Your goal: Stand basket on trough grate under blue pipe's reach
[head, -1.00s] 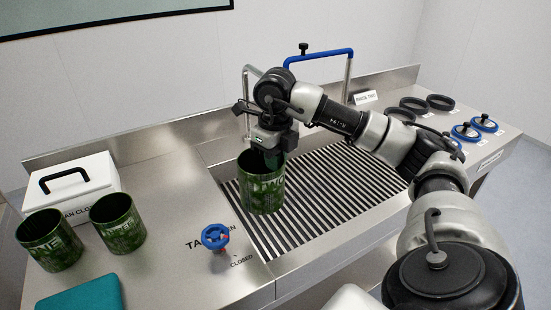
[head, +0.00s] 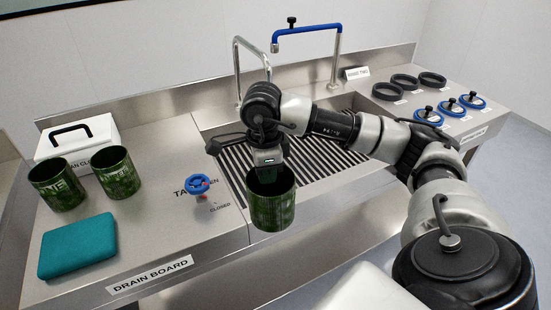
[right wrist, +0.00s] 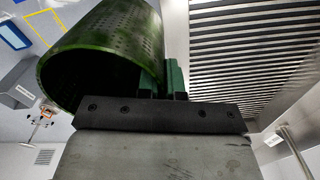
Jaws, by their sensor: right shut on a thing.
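My right gripper (head: 268,176) is shut on the wall of a green perforated basket (head: 274,208), which looks upright. In the head view the basket overlaps the front edge of the trough; its height above it is hard to tell. In the right wrist view the basket (right wrist: 105,55) is at the upper left, beside the gripper fingers (right wrist: 162,80), with the striped grate (right wrist: 255,50) at the right. The trough grate (head: 325,150) lies behind the basket and is partly hidden by my arm. The blue pipe (head: 305,30) arches over the back of the trough. My left gripper is not in view.
Two more green baskets (head: 57,184) (head: 115,172) stand on the left board by a white box (head: 78,140). A teal block (head: 78,246) lies in front. A blue valve handle (head: 202,187) is left of the trough. A bare steel pipe (head: 238,62) stands behind.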

